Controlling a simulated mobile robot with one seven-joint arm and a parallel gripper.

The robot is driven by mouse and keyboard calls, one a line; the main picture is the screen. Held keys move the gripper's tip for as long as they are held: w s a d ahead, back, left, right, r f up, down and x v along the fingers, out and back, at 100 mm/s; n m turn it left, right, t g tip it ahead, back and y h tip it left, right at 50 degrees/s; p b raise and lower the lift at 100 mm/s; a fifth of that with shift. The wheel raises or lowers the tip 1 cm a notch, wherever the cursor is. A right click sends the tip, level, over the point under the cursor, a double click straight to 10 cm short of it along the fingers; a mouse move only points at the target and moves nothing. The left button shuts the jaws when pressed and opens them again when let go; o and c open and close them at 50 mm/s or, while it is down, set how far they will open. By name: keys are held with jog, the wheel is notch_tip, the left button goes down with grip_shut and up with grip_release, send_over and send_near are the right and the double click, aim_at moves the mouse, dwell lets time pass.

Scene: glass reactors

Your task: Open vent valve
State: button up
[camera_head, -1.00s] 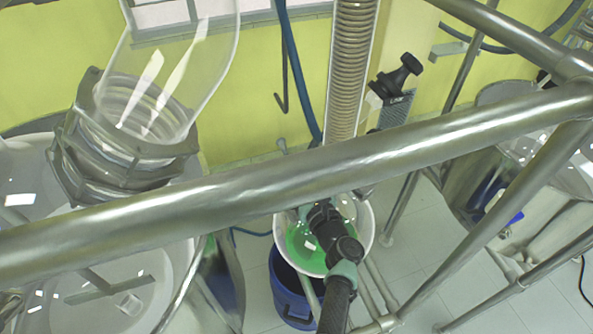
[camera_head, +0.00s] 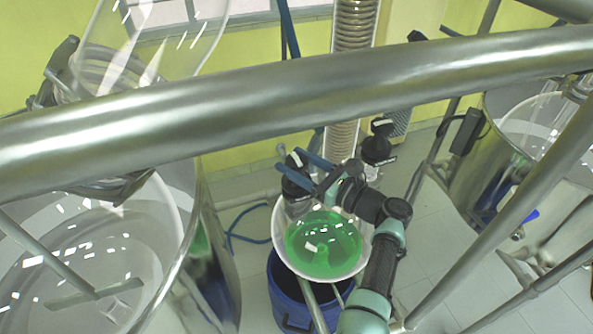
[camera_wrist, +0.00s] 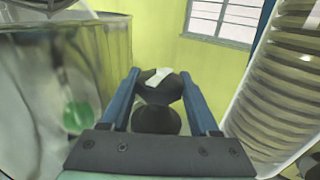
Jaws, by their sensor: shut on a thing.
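A black valve knob (camera_head: 296,184) with a pale label on top stands at the left of the top of the round glass vessel (camera_head: 322,243) with green liquid. My gripper (camera_head: 305,167), with blue fingers, has one finger on each side of this knob and is shut on it. In the wrist view the same knob (camera_wrist: 158,88) is between my fingers (camera_wrist: 157,95), its narrow waist and lower part showing below. A second black knob (camera_head: 377,148) stands to the right of my gripper. Whether the held knob is the vent valve cannot be read.
A thick metal rail (camera_head: 250,115) crosses in front of the scene. A ribbed glass column (camera_head: 353,30) rises behind the vessel. A large glass reactor (camera_head: 80,250) stands at left, a steel vessel (camera_head: 465,170) at right, and a blue bucket (camera_head: 290,300) below.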

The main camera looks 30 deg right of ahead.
jog(key=shift+w+f+n+g+y+b, duration=0.1)
jog(key=shift+n+g+y+b, duration=0.4)
jog(key=shift+n+y+b, duration=1.05)
jog(key=shift+m+b, duration=0.55)
jog(key=shift+b, duration=0.35)
jog(key=shift+n+g+y+b, duration=0.3)
jog(key=shift+n+y+b, duration=0.1)
jog(key=shift+b, duration=0.5)
jog(key=shift+r, duration=0.3)
jog(key=o, duration=1.1)
jog(key=shift+f, duration=0.1)
jog(key=shift+p, duration=0.35)
jog(key=p, duration=0.1)
jog(key=m+h+p, duration=0.1)
jog(key=p, duration=0.1)
jog(key=shift+a+r, duration=0.1)
jog(key=shift+r, duration=0.15)
